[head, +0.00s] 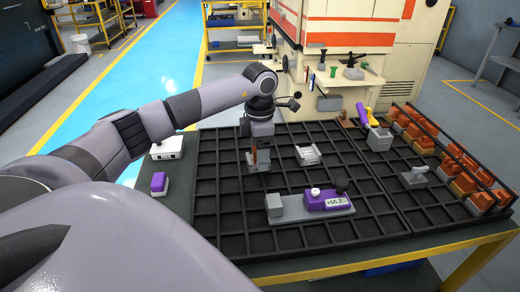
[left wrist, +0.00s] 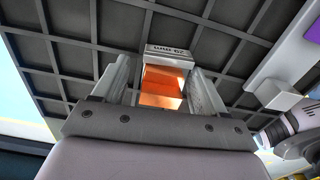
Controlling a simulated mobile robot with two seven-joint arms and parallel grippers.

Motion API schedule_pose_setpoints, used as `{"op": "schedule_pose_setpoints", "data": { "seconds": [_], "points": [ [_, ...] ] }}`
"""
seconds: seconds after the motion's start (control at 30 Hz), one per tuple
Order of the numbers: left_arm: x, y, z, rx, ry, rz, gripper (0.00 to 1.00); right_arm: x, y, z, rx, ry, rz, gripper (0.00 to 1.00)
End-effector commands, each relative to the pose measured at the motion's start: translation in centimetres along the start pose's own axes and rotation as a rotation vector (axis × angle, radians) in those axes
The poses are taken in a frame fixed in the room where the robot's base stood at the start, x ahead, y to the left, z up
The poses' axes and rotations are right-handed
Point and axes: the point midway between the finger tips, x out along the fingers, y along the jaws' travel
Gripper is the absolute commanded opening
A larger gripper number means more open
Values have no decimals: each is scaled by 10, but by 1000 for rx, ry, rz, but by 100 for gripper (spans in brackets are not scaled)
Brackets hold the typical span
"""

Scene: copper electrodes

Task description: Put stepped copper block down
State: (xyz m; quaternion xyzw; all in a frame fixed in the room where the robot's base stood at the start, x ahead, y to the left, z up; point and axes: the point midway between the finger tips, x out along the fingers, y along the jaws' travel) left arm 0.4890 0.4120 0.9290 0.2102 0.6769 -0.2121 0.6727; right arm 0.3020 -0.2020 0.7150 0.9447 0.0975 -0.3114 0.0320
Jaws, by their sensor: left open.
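The stepped copper block (left wrist: 163,84) shows in the left wrist view as an orange stepped piece, with a grey labelled part (left wrist: 168,54) at its far end. It sits between the two fingers of my left gripper (left wrist: 160,88), which is open, with a finger on each side. In the head view my left gripper (head: 258,161) points down over the black grid table (head: 225,215), and a small brownish part of the block shows between its fingers. Whether the block's underside touches the grid is hidden. My right gripper is not in view.
A grey plate (head: 340,212) with a purple gauge (head: 325,203) lies in front. A small grey holder (head: 308,155) is to the right of the gripper. A rack of orange copper electrodes (head: 465,185) lines the right edge. A purple-topped item (head: 158,183) is at left.

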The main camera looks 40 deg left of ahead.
Motion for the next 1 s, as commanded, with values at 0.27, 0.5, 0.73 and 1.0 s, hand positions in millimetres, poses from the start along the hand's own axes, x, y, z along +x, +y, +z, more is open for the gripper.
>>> {"op": "schedule_pose_setpoints", "data": {
  "seconds": [0.27, 0.5, 0.73, 1.0],
  "points": [
    [-25, 1, 1, 0, -7, 4, 72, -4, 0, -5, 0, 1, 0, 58],
    [-80, 1, 1, -1, -9, 5, 72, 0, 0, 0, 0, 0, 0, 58],
    [-122, 0, 0, 0, -6, 3, 72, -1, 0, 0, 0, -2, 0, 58],
    [-136, 0, 0, -1, -4, 2, 72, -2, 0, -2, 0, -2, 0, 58]
  ]
}}
